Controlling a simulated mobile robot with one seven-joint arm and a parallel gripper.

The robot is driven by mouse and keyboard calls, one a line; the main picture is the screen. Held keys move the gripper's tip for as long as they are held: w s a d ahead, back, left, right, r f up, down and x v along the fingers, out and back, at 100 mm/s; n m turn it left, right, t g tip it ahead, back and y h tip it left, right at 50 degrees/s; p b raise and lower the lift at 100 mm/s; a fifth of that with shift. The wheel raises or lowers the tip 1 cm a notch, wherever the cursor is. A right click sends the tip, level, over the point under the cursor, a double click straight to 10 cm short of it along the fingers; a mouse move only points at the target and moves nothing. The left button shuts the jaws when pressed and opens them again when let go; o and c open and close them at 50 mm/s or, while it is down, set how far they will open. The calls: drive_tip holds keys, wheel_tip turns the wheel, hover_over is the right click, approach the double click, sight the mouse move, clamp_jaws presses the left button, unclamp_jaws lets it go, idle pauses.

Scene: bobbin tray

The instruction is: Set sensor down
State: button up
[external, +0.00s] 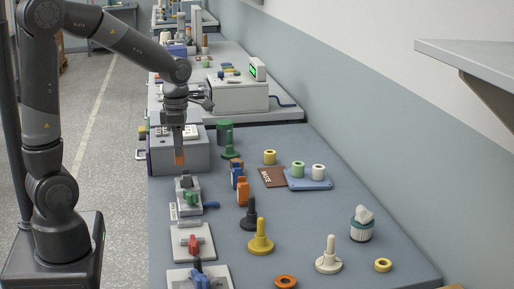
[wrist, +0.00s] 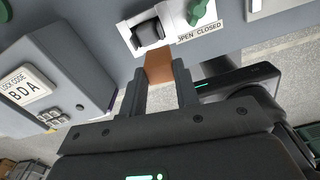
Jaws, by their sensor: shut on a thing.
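My gripper (external: 179,149) points down over the left side of the bench, near the grey box. It is shut on an orange-brown block, the only thing that looks like the sensor (external: 179,158). In the wrist view the block (wrist: 158,68) shows between the two dark fingers of my gripper (wrist: 159,86). The block appears held above the surface; whether its lower end touches anything is hard to tell.
A grey box (external: 165,159) stands close by; the wrist view shows a lock-code box (wrist: 42,85) and a green knob (wrist: 197,12) labelled open and closed. A blue tray (external: 312,185) holds bobbins. Several coloured pegs stand on the bench (external: 300,220), with clear space between them.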

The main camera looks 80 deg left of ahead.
drive_tip(key=w+d+f+m, duration=0.2)
drive_tip(key=w+d+m, duration=0.4)
drive_tip(key=m, duration=0.4)
drive_tip(key=w+d+f+m, duration=0.2)
drive_tip(key=w+d+m, duration=0.4)
drive_tip(key=w+m, duration=0.3)
drive_tip(key=w+d+f+m, duration=0.3)
drive_tip(key=w+d+m, duration=0.3)
drive_tip(key=m, duration=0.6)
drive_tip(key=shift+w+d+f, duration=0.1)
drive_tip(key=shift+w+d, duration=0.1)
drive_tip(key=shift+w, duration=0.85)
drive_tip(key=shift+m, duration=0.5)
drive_tip(key=m, duration=0.6)
